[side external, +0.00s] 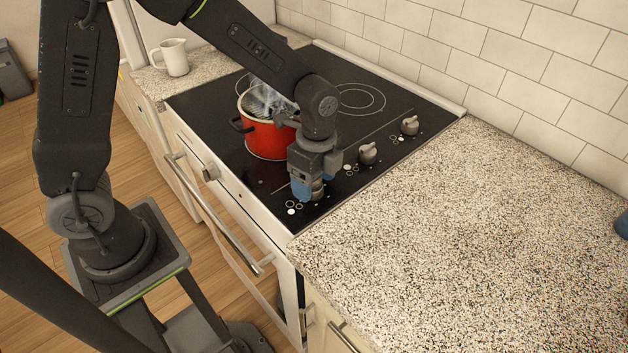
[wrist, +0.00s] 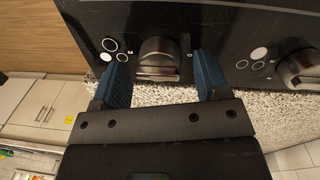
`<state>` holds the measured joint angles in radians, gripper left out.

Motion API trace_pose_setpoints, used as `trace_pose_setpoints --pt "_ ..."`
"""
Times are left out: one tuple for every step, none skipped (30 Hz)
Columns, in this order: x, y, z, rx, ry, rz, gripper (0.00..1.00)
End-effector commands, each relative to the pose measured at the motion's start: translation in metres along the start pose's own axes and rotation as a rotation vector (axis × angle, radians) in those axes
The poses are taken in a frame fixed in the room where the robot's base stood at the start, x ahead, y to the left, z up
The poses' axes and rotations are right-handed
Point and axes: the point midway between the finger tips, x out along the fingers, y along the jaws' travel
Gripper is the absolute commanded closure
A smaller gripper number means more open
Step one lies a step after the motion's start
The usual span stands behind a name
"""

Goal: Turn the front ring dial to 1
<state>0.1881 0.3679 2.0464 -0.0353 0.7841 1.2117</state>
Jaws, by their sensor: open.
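The front ring dial (wrist: 160,58) is a dark round knob with a metallic grip bar on the black cooktop. In the wrist view it sits between the two blue fingertips of my gripper (wrist: 160,66), with a visible gap on each side. Printed rings, one filled white, and small marks lie around it; I cannot tell which number it points to. In the side view my gripper (side external: 305,188) points down over the dial near the cooktop's front edge. The dial is mostly hidden there behind the fingers. The gripper is open and holds nothing.
Two more dials, a middle one (side external: 367,153) and a rear one (side external: 409,125), stand in line behind. A red pot (side external: 268,140) stands on the cooktop close to my wrist.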

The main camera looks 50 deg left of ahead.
Motion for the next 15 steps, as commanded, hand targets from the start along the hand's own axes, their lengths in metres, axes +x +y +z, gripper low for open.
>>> trace_pose_setpoints --pt "0.0039 0.0003 0.0000 0.000 0.000 0.001 0.32" --pt "0.0052 0.0004 0.0000 0.000 0.000 0.002 0.32" --pt "0.0065 0.0005 0.0001 0.000 0.000 0.002 0.32" --pt "0.0071 0.0005 0.0001 0.000 0.000 0.001 0.32" --pt "0.0074 0.0004 0.0001 0.000 0.000 0.001 0.32" --pt "0.0076 0.0004 0.0001 0.000 0.000 0.001 0.32" --pt "0.0076 0.0004 0.0001 0.000 0.000 0.000 0.32" --pt "0.0076 0.0003 0.0001 0.000 0.000 0.000 0.32" --pt "0.0075 0.0003 0.0001 0.000 0.000 0.000 0.32" --pt "0.0075 0.0003 0.0001 0.000 0.000 0.000 0.32" --pt "0.0074 0.0003 0.0001 0.000 0.000 0.000 0.32" --pt "0.0074 0.0003 0.0001 0.000 0.000 0.000 0.33" --pt "0.0073 0.0003 0.0001 0.000 0.000 0.000 0.36" --pt "0.0073 0.0003 0.0001 0.000 0.000 0.000 0.39" --pt "0.0072 0.0003 0.0001 0.000 0.000 0.000 0.43"
